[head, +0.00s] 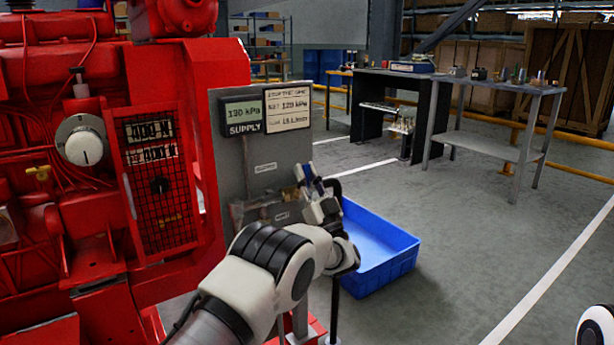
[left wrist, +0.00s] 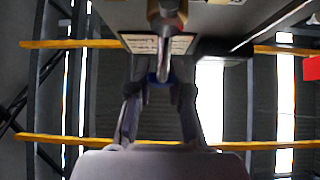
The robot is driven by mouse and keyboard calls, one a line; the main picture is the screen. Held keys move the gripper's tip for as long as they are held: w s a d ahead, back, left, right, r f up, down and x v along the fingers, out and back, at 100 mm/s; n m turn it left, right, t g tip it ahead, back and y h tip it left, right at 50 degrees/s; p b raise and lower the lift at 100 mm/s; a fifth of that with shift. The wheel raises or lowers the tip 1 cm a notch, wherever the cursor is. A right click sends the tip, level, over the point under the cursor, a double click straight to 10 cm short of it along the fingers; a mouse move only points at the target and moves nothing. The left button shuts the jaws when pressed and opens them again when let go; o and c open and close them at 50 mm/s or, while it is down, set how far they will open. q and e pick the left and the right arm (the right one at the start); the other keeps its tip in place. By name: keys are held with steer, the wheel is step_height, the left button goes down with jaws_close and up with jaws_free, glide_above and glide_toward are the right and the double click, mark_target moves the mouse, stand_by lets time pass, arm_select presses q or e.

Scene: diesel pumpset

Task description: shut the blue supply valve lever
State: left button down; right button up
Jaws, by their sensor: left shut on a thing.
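The blue supply valve lever (head: 309,170) is at the front of the grey panel (head: 234,160), below its SUPPLY display. My left gripper (head: 316,188) reaches up to it from below and is shut on it. In the left wrist view, a little blue of the lever (left wrist: 152,78) shows between the tips of the left gripper (left wrist: 158,90), with a metal rod or pipe (left wrist: 163,52) just beyond. The fingers hide most of the lever. The supply display (head: 243,114) reads about 130 kPa. My right gripper is not in view.
The red diesel pumpset (head: 90,200) stands close at the left. A blue crate (head: 385,262) lies on the floor right behind my left gripper. A grey workbench (head: 495,85) with small parts stands farther back. The floor at the right is clear.

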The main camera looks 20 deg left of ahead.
arm_select(q)
steer(key=c, duration=1)
jaws_free()
steer(key=shift+a, duration=0.1)
steer(key=shift+c, duration=0.2)
steer(key=v, duration=1.2)
